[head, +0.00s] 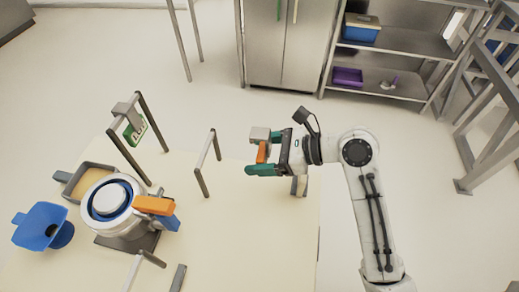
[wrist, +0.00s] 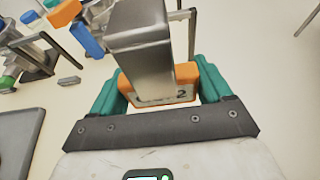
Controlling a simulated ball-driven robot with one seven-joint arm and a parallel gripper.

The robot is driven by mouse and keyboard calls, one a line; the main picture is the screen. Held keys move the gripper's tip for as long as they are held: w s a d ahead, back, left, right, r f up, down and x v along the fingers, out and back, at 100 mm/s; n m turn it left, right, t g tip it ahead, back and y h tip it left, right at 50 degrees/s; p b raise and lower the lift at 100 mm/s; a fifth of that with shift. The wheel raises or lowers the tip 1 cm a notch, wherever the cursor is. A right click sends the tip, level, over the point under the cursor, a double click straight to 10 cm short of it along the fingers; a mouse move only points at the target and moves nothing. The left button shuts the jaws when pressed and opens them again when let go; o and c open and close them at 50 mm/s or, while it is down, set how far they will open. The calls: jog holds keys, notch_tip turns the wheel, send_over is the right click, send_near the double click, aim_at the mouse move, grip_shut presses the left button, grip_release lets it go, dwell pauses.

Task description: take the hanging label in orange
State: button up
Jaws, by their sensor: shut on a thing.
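The orange label (head: 262,153) has a grey metal hook (head: 260,134) at its top. My gripper (head: 264,157) is shut on it, with one teal finger on each side. In the wrist view the orange label (wrist: 158,94) sits between the teal fingers (wrist: 158,90), and the grey hook (wrist: 140,35) hides part of it. Dark marks and a "2" show on its face. The label is above the right part of the table, to the right of an empty grey stand (head: 207,162), and looks apart from it.
A green label (head: 136,132) hangs on another stand (head: 127,135) at the left. A white and orange machine (head: 118,207), a tray (head: 73,185) and a blue scoop-like container (head: 42,226) crowd the table's left. A small grey object (head: 299,186) is below my gripper. The table's middle front (head: 240,235) is clear.

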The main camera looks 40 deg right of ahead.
aim_at(267, 159)
dwell(0.4)
jog(key=shift+s+d+r+p, duration=0.1)
jog(key=shift+s+d+p, duration=0.8)
jog(key=shift+s+p, duration=0.35)
jog(key=shift+s+d+r+p, duration=0.1)
jog(key=shift+s+d+p, duration=0.8)
jog(key=shift+s+p, duration=0.3)
jog(key=shift+s+d+f, duration=0.2)
jog(key=shift+s+d, duration=0.05)
jog(key=shift+s, duration=0.15)
